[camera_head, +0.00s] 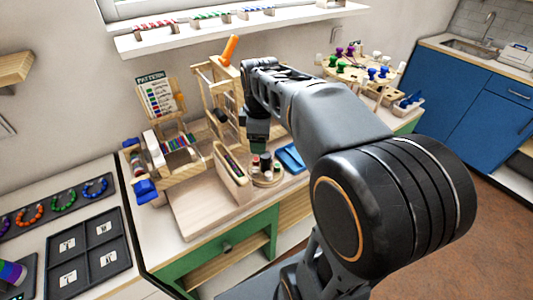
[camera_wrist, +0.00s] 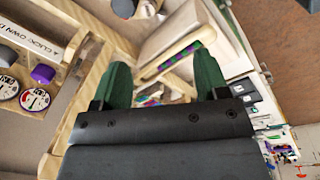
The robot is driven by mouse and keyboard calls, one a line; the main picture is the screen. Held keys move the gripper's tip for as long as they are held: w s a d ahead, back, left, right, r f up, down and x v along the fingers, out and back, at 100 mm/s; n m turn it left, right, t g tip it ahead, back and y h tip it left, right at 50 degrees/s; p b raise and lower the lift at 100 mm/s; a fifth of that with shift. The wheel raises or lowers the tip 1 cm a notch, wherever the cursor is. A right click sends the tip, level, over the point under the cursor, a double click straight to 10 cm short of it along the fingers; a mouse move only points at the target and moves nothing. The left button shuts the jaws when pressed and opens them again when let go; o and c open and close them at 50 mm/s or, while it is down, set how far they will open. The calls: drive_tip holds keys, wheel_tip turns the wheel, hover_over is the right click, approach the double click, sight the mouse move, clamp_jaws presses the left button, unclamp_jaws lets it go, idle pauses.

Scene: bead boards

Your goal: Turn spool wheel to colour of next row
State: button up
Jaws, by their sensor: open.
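My gripper (camera_head: 258,143) points down over the bench, above a round wooden holder (camera_head: 268,183) with several small dark, red and pale spools. I cannot tell whether this holder is the spool wheel. In the wrist view my gripper (camera_wrist: 162,82) shows two green fingers spread apart with nothing held between them. A pattern card (camera_head: 158,97) with rows of coloured marks stands at the back left of the bench. Its row colours are too small to read surely. A wooden frame (camera_head: 188,165) with coloured bead rows stands below it.
A wooden stand with an orange handle (camera_head: 229,50) rises behind my gripper. A long wooden box (camera_head: 232,168) and a blue tray (camera_head: 291,158) flank the round holder. A rack of coloured knobs (camera_head: 360,72) stands at the back right.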

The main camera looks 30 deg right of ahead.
sight(266, 154)
drive_tip(key=w+d+n+g, duration=0.1)
drive_tip(key=w+d+n, duration=0.4)
drive_tip(key=w+n, duration=0.15)
drive_tip(key=shift+n, duration=0.35)
drive_tip(key=f, duration=0.4)
drive_tip(key=f+b, duration=0.1)
drive_tip(key=f, duration=0.4)
drive_tip(key=s+f, duration=0.1)
drive_tip(key=f, duration=0.3)
drive_tip(key=shift+f, duration=0.15)
drive_tip(key=c, duration=0.9)
